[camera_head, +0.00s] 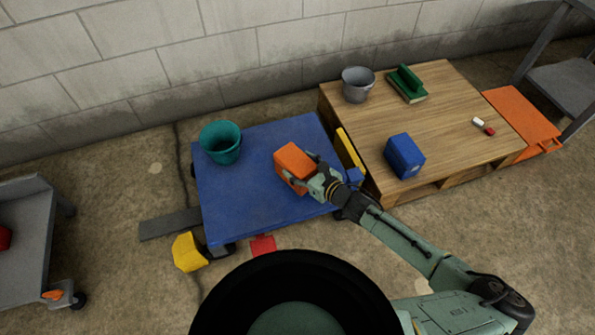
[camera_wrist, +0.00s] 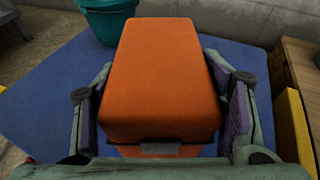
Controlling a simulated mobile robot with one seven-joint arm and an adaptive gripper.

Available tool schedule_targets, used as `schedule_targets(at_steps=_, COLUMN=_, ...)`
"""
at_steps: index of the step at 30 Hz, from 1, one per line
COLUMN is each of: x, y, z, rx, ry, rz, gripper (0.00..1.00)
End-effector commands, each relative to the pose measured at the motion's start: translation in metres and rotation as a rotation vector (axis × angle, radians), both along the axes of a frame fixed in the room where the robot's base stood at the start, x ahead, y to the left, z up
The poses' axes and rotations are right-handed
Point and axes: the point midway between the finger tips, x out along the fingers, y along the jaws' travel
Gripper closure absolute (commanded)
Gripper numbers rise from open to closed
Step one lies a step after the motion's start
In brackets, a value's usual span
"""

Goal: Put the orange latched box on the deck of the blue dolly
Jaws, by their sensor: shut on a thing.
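The orange latched box (camera_head: 294,163) is at the right part of the blue dolly's deck (camera_head: 245,200). My gripper (camera_head: 310,180) is shut on the box, one finger on each side. In the wrist view the box (camera_wrist: 162,80) fills the middle between the fingers of my gripper (camera_wrist: 165,120), with a grey latch at its near side. The blue deck (camera_wrist: 60,95) shows behind and to both sides of it. I cannot tell whether the box's underside touches the deck or is a little above it.
A teal bucket (camera_head: 221,142) stands on the deck's far left corner. A wooden pallet table (camera_head: 455,110) at right holds a blue box (camera_head: 404,156), a grey bucket (camera_head: 357,84) and a green object (camera_head: 406,84). A yellow item (camera_head: 350,153) stands between dolly and table.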

Motion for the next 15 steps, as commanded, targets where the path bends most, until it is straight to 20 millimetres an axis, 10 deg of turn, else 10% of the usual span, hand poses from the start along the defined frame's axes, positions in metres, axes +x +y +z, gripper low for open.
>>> schedule_targets(at_steps=15, x=0.011, y=0.007, z=-0.035, rx=0.002, ry=-0.001, rz=0.001, gripper=0.77)
